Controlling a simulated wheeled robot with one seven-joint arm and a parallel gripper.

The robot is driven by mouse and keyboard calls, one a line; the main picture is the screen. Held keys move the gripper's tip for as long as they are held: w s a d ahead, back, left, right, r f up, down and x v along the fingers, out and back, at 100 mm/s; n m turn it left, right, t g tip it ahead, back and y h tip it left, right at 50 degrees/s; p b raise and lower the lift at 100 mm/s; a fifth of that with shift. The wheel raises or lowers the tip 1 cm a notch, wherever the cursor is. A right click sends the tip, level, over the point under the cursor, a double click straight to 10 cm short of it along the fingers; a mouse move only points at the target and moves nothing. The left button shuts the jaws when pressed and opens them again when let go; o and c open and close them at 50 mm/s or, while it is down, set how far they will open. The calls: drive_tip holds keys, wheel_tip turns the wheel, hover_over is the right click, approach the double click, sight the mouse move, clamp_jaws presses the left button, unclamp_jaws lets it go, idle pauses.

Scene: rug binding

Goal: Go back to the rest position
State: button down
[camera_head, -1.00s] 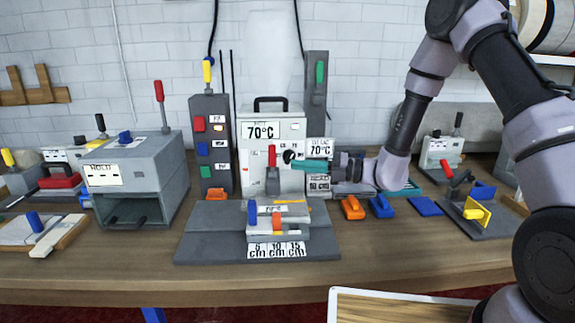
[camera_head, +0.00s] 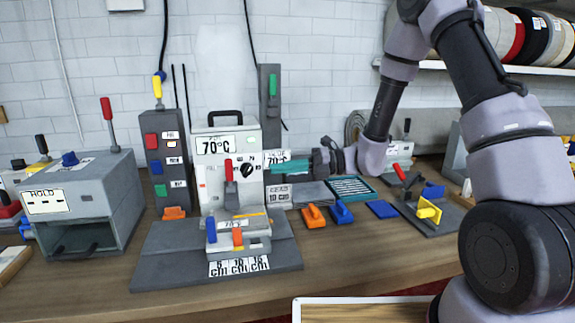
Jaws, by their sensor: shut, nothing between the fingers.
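My gripper (camera_head: 272,166) has teal fingers, closed together and empty, pointing left in mid-air above the bench. Its tips are just right of the white heater box (camera_head: 212,178) in the picture, apart from its black dial (camera_head: 247,171).
A grey base plate (camera_head: 160,265) with a clamp block (camera_head: 255,246) is in front of the heater. A grey HOLD box (camera_head: 115,190) stands left. Orange (camera_head: 314,217) and blue (camera_head: 341,212) clips, a teal tray (camera_head: 352,188) and a blue pad (camera_head: 382,209) lie below my gripper.

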drive_tip(key=s+d+r+n+t+h, duration=0.3)
drive_tip(key=s+d+r+n+h, duration=0.1)
drive_tip(key=d+n, duration=0.4)
drive_tip(key=s+d+r+n+t+h, duration=0.3)
drive_tip(key=s+d+r+n+h, duration=0.2)
drive_tip(key=d+r+n, duration=0.4)
drive_tip(key=s+d+r+n+t+h, duration=0.3)
drive_tip(key=s+d+r+n+h, duration=0.2)
drive_tip(key=d+n, duration=0.4)
drive_tip(key=shift+s+d+r+h, duration=0.15)
drive_tip(key=shift+d+r+h, duration=0.35)
drive_tip(key=shift+d+r, duration=0.4)
